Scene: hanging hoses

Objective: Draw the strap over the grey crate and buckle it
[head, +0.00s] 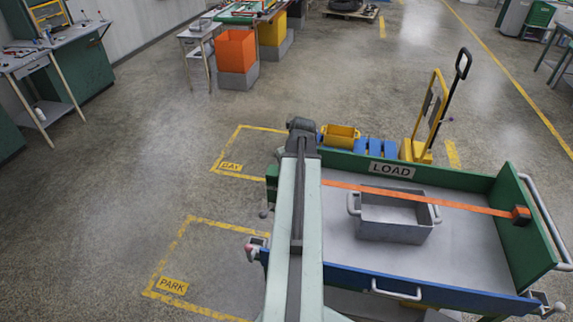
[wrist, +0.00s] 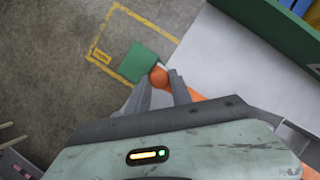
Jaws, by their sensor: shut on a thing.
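The orange strap (head: 440,199) runs from an orange block (head: 520,213) on the cart's right green wall, across over the grey crate (head: 395,228), and passes behind my arm. The crate is an open box with two side handles, standing on the cart bed. In the wrist view my gripper (wrist: 160,86) is shut on the strap's round orange end (wrist: 158,77); a length of strap (wrist: 196,97) shows behind the right finger. A green panel (wrist: 140,62) lies just beyond the fingertips. In the head view my arm hides the gripper and strap end. I cannot make out a buckle.
The cart (head: 470,245) has green walls, a LOAD label and a blue front edge. Floor marked BAY and PARK (head: 190,265) is clear at the left.

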